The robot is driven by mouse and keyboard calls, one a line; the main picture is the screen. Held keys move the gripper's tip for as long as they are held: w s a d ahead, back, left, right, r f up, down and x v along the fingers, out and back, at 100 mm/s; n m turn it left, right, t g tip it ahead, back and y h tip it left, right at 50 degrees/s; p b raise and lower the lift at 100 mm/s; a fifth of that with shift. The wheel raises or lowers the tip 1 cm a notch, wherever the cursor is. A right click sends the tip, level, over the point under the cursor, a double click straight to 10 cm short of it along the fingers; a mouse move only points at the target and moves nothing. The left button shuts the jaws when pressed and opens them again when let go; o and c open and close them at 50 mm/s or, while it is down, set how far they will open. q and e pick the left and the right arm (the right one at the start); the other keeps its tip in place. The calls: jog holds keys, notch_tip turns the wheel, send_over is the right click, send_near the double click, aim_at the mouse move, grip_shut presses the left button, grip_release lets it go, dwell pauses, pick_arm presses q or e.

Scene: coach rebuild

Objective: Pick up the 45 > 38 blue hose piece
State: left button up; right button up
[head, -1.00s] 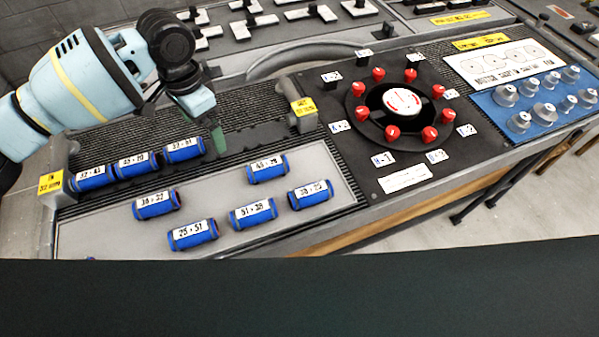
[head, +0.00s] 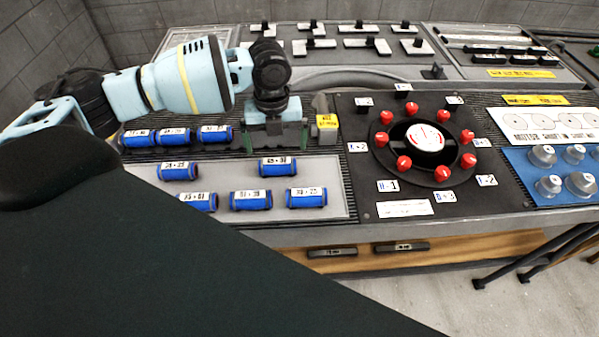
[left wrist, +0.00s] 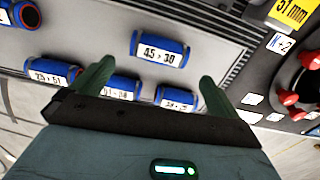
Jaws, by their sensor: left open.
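The 45 > 38 blue hose piece (head: 278,166) lies on the light grey panel, a blue cylinder with a white label. In the left wrist view it (left wrist: 160,49) lies just past the fingertips, roughly centred between them; its label's last digit is hard to read. My left gripper (head: 276,142) is open and empty, pointing down behind the piece in the head view. Its green fingers (left wrist: 156,74) are apart in the wrist view and do not appear to touch the piece. My right gripper is not in view.
Other blue hose pieces lie close by, including one in front (head: 250,200) and one at front right (head: 306,197). A yellow-labelled block (head: 327,127) and the red-knobbed dial (head: 424,140) are to the right.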

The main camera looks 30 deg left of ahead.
aim_at(277, 160)
pick_arm(q)
jog(key=shift+f+m, duration=0.1)
jog(key=shift+m, duration=0.2)
jog(key=shift+f, duration=0.25)
jog(key=shift+w+a+f, duration=0.1)
jog(key=shift+a+f, duration=0.05)
jog(key=shift+f, duration=3.5)
jog(key=c, duration=0.9)
jog(key=shift+r, duration=5.05)
